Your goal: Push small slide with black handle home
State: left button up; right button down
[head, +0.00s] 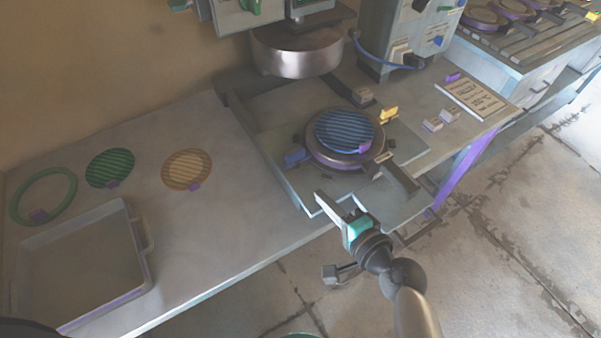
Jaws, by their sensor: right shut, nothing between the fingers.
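A dark round plate holder (318,151) with a blue striped disc (346,131) sits on a flat grey slide plate (270,145) in front of the press. A dark bar like a handle (398,176) sticks out from the holder toward the front right. I cannot tell for sure which part is the small slide. A dark block (330,272) on a thin rod shows below the table edge, partly behind my right arm. My right gripper (330,205) is shut and empty at the slide's front edge; I cannot tell whether it touches. My left gripper is not in view.
The press head (295,55) hangs behind the disc. A grey tray (140,262), green ring (70,189), green disc (110,166) and orange disc (187,167) lie left. The table's middle is clear.

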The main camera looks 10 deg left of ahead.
aim_at(294, 166)
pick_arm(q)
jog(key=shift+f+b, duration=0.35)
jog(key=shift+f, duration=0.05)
pick_arm(e)
jog(key=x, duration=0.6)
jog(key=r+x, duration=0.1)
jog(key=x, duration=0.2)
jog(key=shift+w+a, duration=0.15)
jog(key=shift+w, duration=0.1)
